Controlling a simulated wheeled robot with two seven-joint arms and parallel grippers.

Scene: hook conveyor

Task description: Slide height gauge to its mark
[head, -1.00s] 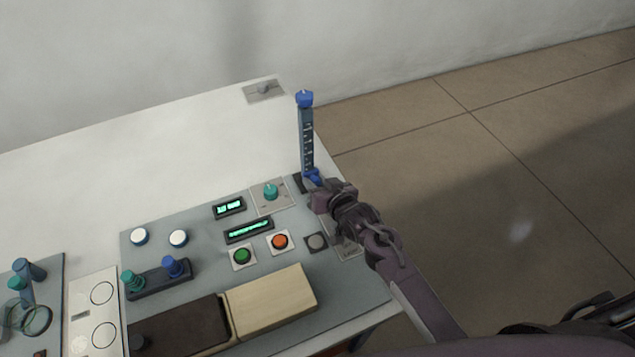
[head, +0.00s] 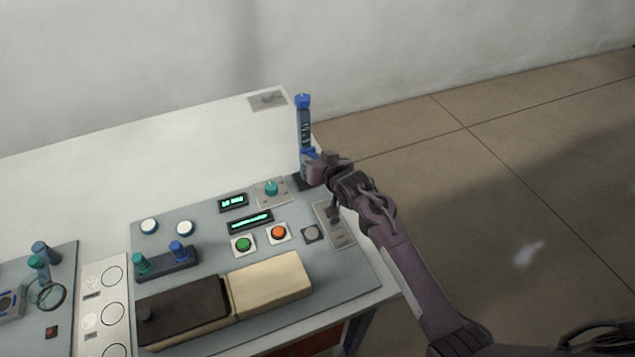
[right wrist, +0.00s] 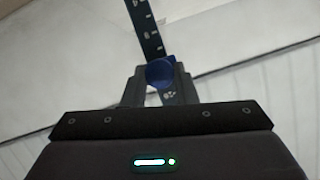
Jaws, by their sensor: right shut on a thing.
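The height gauge is an upright dark post (head: 303,127) with white marks and a blue cap (head: 302,100), standing at the table's right back corner. I cannot make out which mark is the target. My left gripper is not in view.
A grey panel (head: 205,226) left of the gauge carries a teal knob (head: 271,188), green (head: 243,244) and orange (head: 278,232) buttons, and small displays. A dark and pale box (head: 268,280) lies in front. The white tabletop behind is mostly clear.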

